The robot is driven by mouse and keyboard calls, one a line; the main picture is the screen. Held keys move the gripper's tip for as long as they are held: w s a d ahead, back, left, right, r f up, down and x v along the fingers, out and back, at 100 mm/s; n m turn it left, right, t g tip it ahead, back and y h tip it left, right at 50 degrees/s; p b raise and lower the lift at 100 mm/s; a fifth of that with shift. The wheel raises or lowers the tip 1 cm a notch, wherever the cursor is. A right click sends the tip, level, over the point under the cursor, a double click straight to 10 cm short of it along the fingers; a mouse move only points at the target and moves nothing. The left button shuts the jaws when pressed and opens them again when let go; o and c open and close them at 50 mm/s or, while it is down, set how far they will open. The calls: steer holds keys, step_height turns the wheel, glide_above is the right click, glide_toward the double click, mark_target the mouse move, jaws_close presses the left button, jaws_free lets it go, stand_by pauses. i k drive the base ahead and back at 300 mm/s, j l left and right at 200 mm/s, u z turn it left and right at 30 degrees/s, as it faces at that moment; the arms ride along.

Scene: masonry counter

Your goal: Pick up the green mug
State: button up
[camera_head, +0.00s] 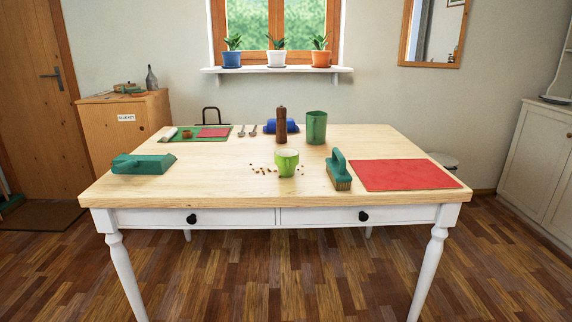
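The green mug (287,163) is bright lime green and stands upright on the wooden table, near the middle of its front half. Small brown crumbs (262,170) lie scattered around it. Its handle seems to be on the right side, but it is small. A darker green cup or tumbler (316,127) stands behind it to the right. My gripper is not in view.
The table's left-centre is clear.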

mark_target(287, 160)
steer(key=i+j+z, duration=0.1)
steer(key=z, duration=0.35)
steer(key=i+j+z, duration=0.2)
steer(key=z, duration=0.25)
steer(key=i+j+z, duration=0.1)
steer(key=z, duration=0.35)
steer(key=i+j+z, duration=0.1)
steer(key=j, duration=0.3)
steer(key=i+j, duration=0.1)
steer(key=j, duration=0.3)
steer(key=i+j+z, duration=0.15)
steer(key=j, duration=0.65)
steer(key=i+z, duration=0.05)
